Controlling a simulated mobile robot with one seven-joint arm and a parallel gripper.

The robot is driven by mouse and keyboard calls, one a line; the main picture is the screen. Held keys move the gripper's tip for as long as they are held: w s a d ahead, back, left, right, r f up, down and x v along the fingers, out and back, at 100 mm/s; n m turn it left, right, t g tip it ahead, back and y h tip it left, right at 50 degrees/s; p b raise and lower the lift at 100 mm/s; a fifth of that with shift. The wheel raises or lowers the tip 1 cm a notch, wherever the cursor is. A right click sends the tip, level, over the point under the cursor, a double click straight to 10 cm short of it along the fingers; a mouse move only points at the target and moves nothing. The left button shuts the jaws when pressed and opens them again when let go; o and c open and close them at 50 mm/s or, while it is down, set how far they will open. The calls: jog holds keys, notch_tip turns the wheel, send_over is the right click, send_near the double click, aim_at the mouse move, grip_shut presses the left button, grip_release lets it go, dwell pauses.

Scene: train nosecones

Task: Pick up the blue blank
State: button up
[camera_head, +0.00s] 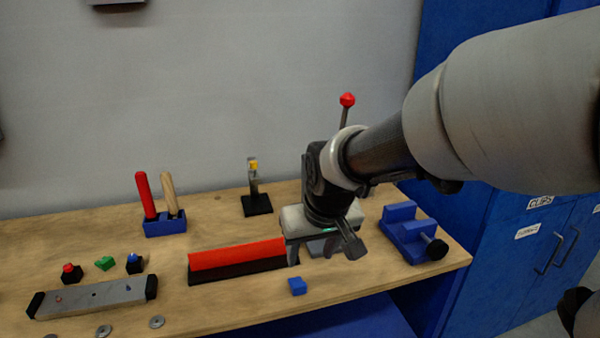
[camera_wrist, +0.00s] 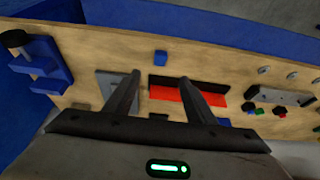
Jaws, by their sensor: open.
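The blue blank (camera_head: 297,286) is a small blue block lying on the wooden bench near its front edge, in front of the right end of the red and black bar. It also shows in the wrist view (camera_wrist: 161,58), beyond the fingertips and between them. My gripper (camera_head: 322,250) is above the bench, behind the blank and to its right in the head view. In the wrist view its two fingers (camera_wrist: 160,82) are spread apart with nothing between them. The gripper is apart from the blank.
The red bar (camera_head: 237,253) lies left of my gripper. A blue vise (camera_head: 409,232) stands to its right. A blue tool holder (camera_head: 166,227), a small black stand (camera_head: 257,205) and a grey plate (camera_head: 92,297) are farther left. The bench around the blank is clear.

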jog(key=b, duration=0.2)
send_over(300, 286)
jog(key=s, duration=0.2)
jog(key=f, duration=1.1)
jog(key=shift+d+f, duration=0.2)
jog(key=shift+d, duration=0.1)
jog(key=b+x, duration=0.1)
jog(key=x, duration=0.4)
jog(key=shift+s+f, duration=0.1)
jog(key=shift+f, duration=0.05)
